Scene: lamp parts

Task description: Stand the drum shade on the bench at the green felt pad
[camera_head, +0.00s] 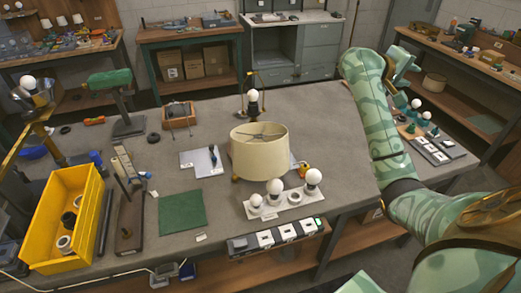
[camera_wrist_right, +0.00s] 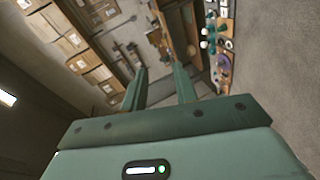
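The cream drum shade (camera_head: 259,158) stands upright near the middle of the grey bench (camera_head: 335,125), its open top and wire spider showing. The green felt pad (camera_head: 183,212) lies flat and bare on the bench, to the left of the shade and nearer the front edge. My right gripper (camera_head: 402,64) is up at the right beyond the bend of my arm, well away from the shade. In the right wrist view its two fingers (camera_wrist_right: 160,90) are apart with nothing between them. My left gripper is not in view.
A white strip with three bulbs (camera_head: 287,197) stands just in front of the shade, and a lamp stem with a bulb (camera_head: 253,100) behind it. A yellow bin (camera_head: 62,222) is at the left. A white sheet (camera_head: 202,162) lies between shade and pad.

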